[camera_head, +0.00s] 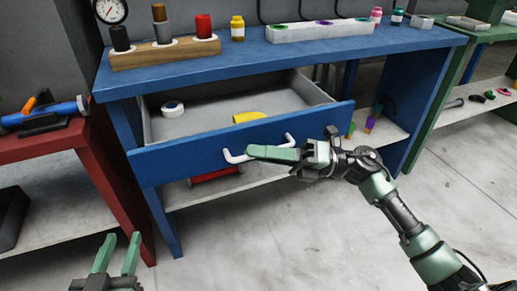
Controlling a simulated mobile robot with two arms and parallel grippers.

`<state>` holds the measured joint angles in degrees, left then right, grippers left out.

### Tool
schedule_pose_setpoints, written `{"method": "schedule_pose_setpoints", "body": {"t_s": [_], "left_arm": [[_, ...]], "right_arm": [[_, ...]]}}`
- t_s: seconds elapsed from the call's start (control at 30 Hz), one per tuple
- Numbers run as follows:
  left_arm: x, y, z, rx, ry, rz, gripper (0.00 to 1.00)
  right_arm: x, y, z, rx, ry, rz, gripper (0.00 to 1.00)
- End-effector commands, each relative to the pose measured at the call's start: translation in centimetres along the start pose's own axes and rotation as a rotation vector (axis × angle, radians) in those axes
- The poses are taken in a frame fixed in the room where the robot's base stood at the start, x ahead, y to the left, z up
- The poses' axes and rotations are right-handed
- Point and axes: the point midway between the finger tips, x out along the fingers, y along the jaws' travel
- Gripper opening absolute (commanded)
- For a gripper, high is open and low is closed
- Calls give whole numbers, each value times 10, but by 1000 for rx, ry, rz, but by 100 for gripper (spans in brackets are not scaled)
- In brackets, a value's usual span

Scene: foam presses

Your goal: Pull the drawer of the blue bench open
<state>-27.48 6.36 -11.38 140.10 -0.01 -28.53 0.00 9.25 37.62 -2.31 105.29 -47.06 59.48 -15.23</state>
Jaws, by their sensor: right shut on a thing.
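The blue bench (345,48) stands in the middle of the view. Its drawer (190,152) is pulled out, and its grey inside shows. The drawer front has a white bar handle (236,158). My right gripper (268,153) comes in from the right and is shut on the handle; its fingers cover the middle of the bar. My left gripper (118,254) is low at the bottom left, open and empty, apart from the bench.
A tape roll (172,109) and a yellow thing (249,117) lie in the drawer. A red bench (80,137) stands close on the left, a green bench (440,105) on the right. The floor (300,235) in front is clear.

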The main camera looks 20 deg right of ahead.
Motion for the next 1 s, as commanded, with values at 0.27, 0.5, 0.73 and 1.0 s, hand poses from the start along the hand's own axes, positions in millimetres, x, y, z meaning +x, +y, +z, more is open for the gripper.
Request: {"method": "schedule_pose_setpoints", "body": {"t_s": [0.27, 0.5, 0.73, 1.0], "left_arm": [[0, 0, 0, 0, -1, 0, 36], [0, 0, 0, 0, 0, 0, 36], [0, 0, 0, 0, 0, 0, 36], [-1, 0, 4, 0, -25, -1, 36]], "right_arm": [[0, 0, 0, -1, -1, -2, 0], [0, 0, 0, 0, -1, -1, 20], [-6, -1, 0, 2, -1, -2, 20], [-50, -1, 0, 3, -3, -4, 20]]}}
